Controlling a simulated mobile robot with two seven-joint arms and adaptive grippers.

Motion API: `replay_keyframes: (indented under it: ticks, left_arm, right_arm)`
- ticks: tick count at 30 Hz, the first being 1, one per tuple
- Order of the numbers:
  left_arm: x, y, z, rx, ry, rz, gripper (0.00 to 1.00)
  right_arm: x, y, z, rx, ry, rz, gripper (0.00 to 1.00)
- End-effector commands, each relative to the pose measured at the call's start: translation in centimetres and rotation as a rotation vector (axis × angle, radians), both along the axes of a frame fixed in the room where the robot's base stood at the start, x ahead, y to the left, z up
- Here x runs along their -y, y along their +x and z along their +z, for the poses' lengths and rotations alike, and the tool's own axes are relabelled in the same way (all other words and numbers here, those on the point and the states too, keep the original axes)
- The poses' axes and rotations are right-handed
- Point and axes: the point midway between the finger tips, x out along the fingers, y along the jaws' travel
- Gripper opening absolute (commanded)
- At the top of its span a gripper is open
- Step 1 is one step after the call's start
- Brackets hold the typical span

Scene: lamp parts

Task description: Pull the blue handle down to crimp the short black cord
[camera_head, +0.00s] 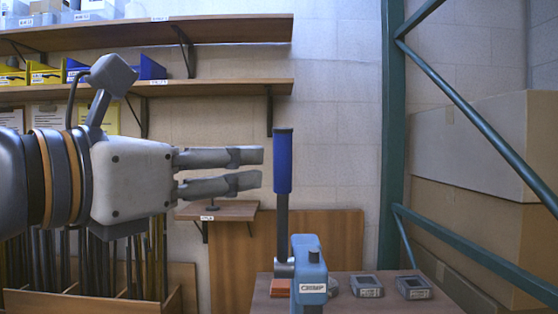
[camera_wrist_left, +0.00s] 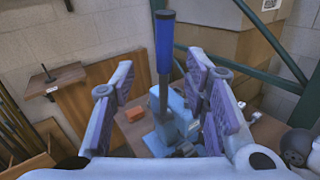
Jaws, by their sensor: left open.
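The blue handle (camera_head: 283,160) stands upright on a dark lever above the blue crimp press (camera_head: 309,270), which is labelled CRIMP. My left gripper (camera_head: 258,170) is open, its two fingers pointing right at the handle's height, with the tips just left of it in the head view. In the left wrist view, the handle (camera_wrist_left: 165,42) rises beyond and between the spread fingers (camera_wrist_left: 160,82), and neither finger visibly touches it. The press (camera_wrist_left: 172,128) shows below, partly hidden by the fingers. I cannot make out the short black cord. My right gripper is not in view.
The press stands on a brown table (camera_head: 345,304) with an orange block (camera_head: 280,287) and two grey devices (camera_head: 366,285) (camera_head: 412,287). A small wall shelf (camera_head: 218,211) sits below my gripper. A green rack post (camera_head: 391,130) and cardboard boxes (camera_head: 470,150) are on the right.

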Motion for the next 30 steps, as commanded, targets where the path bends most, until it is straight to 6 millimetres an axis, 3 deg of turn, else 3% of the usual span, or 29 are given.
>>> replay_keyframes:
  ticks: [15,26,27,30]
  left_arm:
    - [5.9,8.8,0.2,0.002,-0.005,-0.001,0.42]
    - [6.6,9.9,0.1,0.003,-0.003,-0.001,0.42]
    - [6.6,9.9,0.1,0.003,-0.003,-0.001,0.4]
    - [6.6,9.9,0.1,0.003,-0.003,-0.001,0.17]
  right_arm:
    - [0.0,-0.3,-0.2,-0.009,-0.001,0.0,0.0]
    - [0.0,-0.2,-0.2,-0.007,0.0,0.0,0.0]
    - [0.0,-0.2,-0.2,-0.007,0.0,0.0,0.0]
    - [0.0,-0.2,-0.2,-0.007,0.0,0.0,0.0]
